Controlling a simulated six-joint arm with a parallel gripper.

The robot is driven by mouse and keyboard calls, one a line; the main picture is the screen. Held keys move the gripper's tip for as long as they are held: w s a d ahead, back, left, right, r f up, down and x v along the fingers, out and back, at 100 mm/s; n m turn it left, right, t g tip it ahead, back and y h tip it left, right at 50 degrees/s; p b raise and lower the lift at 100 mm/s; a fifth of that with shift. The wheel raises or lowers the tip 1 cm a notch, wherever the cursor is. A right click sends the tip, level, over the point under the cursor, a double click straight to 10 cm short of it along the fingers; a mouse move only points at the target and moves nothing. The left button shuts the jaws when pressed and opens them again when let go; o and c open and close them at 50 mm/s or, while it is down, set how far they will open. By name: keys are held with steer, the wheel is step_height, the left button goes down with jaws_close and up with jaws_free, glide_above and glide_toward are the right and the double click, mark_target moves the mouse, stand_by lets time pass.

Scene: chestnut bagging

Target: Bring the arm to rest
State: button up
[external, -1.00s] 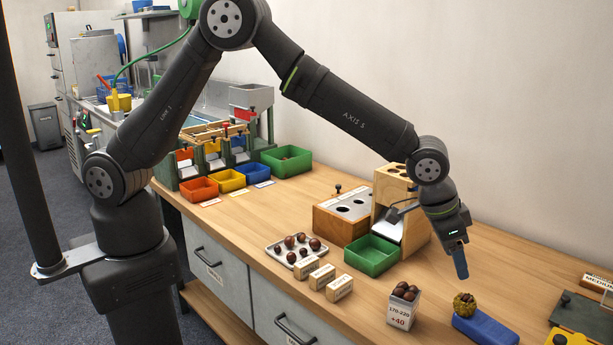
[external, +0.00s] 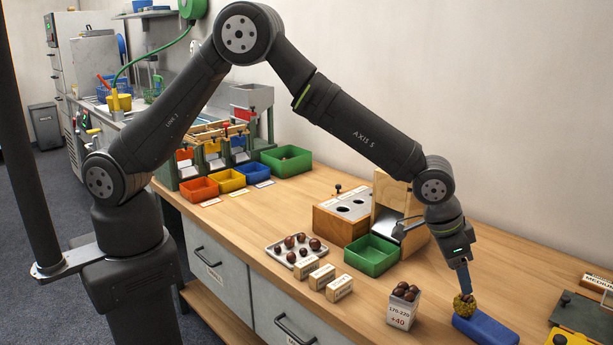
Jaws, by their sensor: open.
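My gripper (external: 464,290) is at the lower right of the external view, pointing down. The jaws are open. The view is too small to tell whether the fingers touch the ball or stand around it.
A bag of chestnuts (external: 402,312) marked 170-220 +40 stands left of the blue block. A green bin (external: 371,257), small labelled blocks (external: 339,289) and a tray of chestnuts (external: 273,249) lie further left. A dark plate (external: 583,317) is at the right.

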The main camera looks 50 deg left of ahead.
mark_target(469, 296)
steer(key=x, duration=0.7)
step_height(469, 296, up, 2)
steer(key=shift+r, duration=0.45)
steer(key=shift+f, duration=0.1)
